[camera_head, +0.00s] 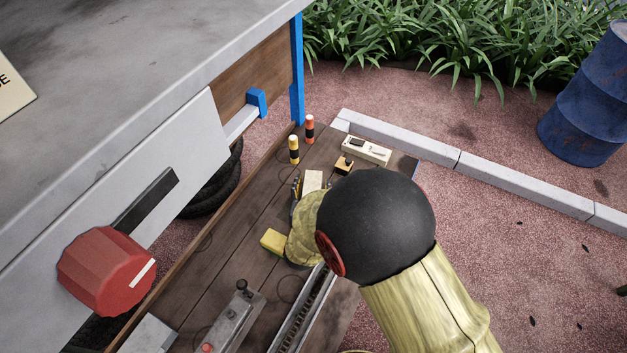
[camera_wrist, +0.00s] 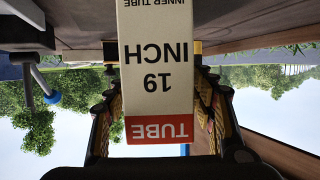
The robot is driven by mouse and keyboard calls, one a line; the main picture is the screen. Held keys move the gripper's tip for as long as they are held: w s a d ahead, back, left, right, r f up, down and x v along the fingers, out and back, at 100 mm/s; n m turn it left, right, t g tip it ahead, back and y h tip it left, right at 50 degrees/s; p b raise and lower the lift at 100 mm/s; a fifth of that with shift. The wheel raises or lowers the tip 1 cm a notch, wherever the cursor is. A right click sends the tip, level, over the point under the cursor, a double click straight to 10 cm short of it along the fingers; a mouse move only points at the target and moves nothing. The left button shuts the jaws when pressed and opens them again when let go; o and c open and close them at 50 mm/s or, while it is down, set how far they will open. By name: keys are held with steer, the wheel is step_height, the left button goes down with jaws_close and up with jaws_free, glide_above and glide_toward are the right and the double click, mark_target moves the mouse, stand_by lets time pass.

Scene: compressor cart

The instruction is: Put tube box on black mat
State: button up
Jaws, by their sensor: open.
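The tube box (camera_wrist: 158,70) is pale cream with a red "TUBE" band and "19 INCH" lettering, upside down in the wrist view. It stands between the fingers of my gripper (camera_wrist: 162,90), which is open; gaps show on both sides. In the head view, a small cream top, likely that box (camera_head: 312,181), shows beside one dark finger of my gripper (camera_head: 299,187). My arm hides the rest of the box and most of the gripper. I cannot clearly make out the black mat; a dark patch lies at the far right end of the wooden deck.
The wooden deck (camera_head: 225,262) carries red and yellow banded cylinders (camera_head: 294,150), a cream tray-like item (camera_head: 366,151), a small yellow-black object (camera_head: 344,164), a yellow block (camera_head: 272,241) and a grey metal device (camera_head: 237,317). A grey panel with a red knob (camera_head: 107,272) borders the left.

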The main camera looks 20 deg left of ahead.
steer(key=p+v, duration=0.2)
steer(key=v, duration=0.8)
steer(key=shift+w, duration=0.1)
